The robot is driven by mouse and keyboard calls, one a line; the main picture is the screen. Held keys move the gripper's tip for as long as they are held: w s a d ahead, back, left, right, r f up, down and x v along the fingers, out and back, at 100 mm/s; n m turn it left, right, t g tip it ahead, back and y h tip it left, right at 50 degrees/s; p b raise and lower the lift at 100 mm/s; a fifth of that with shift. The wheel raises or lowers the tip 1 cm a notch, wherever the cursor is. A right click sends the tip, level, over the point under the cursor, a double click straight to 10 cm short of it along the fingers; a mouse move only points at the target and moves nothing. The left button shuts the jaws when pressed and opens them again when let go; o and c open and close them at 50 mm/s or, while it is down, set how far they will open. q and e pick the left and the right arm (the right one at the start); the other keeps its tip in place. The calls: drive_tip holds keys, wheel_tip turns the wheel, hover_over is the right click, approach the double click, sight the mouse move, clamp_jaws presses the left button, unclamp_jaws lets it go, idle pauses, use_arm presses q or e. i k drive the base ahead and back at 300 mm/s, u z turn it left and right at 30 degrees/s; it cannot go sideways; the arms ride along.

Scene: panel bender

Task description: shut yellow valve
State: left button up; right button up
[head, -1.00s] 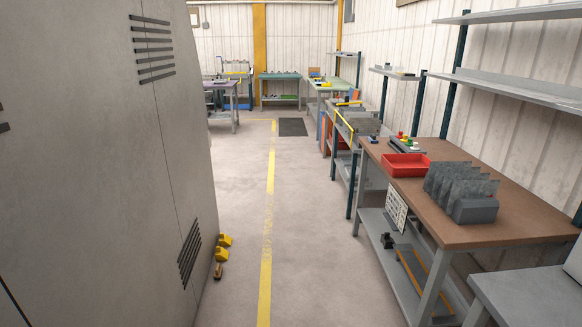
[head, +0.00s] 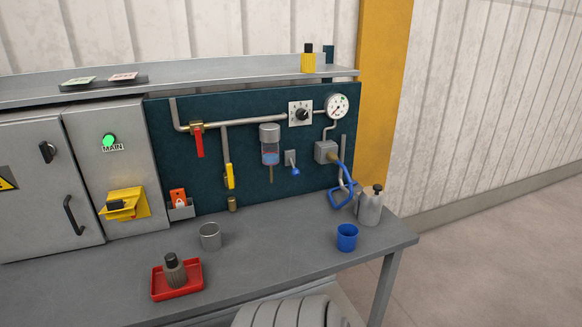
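The yellow valve (head: 229,177) is on a vertical pipe on the dark green panel in the head view. Its yellow handle points downward, in line with that pipe. A brass-coloured fitting (head: 232,203) sits at the pipe's lower end, just above the bench. Neither of my grippers shows in this view, so their state cannot be seen.
A red-handled valve (head: 199,141) is at upper left, its handle hanging down. A filter bowl (head: 270,146) is right of the yellow valve. On the bench (head: 270,240) stand a metal cup (head: 210,237), red tray (head: 199,288), blue cup (head: 347,237) and grey bottle (head: 369,208).

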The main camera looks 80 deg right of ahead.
sight(230, 182)
drive_tip(key=z, duration=1.45)
drive_tip(key=i, duration=0.15)
drive_tip(key=z, duration=0.05)
